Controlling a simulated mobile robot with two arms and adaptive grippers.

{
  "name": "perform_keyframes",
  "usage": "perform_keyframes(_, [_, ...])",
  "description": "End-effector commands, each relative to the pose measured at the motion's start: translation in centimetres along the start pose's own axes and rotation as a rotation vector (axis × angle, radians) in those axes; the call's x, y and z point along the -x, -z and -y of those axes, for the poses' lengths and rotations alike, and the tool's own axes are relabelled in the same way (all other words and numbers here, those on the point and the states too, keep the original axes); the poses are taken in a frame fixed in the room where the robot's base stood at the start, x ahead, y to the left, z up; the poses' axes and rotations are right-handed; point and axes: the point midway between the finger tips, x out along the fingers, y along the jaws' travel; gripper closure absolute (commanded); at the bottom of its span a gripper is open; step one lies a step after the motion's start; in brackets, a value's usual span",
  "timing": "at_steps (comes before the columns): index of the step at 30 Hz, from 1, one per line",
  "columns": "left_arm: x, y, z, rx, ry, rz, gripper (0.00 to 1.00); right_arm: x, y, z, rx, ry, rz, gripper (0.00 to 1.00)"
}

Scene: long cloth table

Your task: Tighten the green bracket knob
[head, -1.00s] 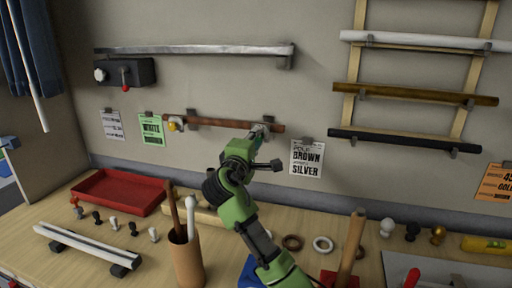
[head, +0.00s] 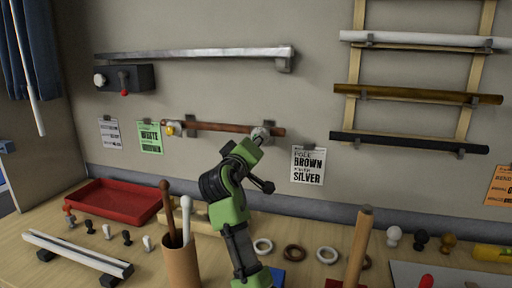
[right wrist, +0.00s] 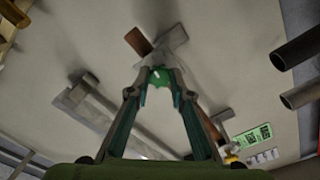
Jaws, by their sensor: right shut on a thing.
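A brown pole (head: 216,126) lies across two brackets low on the wall. It also shows in the right wrist view (right wrist: 136,39). My right gripper (head: 262,132) is at the bracket near the pole's right end. In the right wrist view my right gripper (right wrist: 160,78) has its fingertips closed around the green knob (right wrist: 158,77), under the grey bracket (right wrist: 171,42). The knob is hidden by the gripper in the head view. A yellow knob (head: 171,129) shows at the left bracket. My left gripper is out of view.
A silver pole (head: 195,51) hangs above, with a dark box (head: 135,77) below its left end. A rack with several poles (head: 418,94) is at right. The table below holds a red tray (head: 117,213), a brown cup of sticks (head: 181,267), rings and loose knobs.

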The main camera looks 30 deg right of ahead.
Motion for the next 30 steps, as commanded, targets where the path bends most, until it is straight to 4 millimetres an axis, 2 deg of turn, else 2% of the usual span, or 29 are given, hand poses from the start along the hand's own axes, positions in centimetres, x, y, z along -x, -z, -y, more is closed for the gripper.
perform_keyframes(17, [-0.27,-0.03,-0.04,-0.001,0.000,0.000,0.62,-0.02,-0.17,0.20,-0.031,0.004,0.005,1.00])
perform_keyframes(18, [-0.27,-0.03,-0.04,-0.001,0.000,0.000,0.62,-0.02,-0.17,0.20,-0.030,0.004,0.005,0.72])
perform_keyframes(19, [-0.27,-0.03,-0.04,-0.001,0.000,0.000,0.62,-0.02,-0.17,0.19,-0.030,0.004,0.005,0.64])
perform_keyframes(30, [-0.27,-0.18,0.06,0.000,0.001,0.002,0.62,0.14,-0.04,0.08,-0.031,0.002,0.001,0.63])
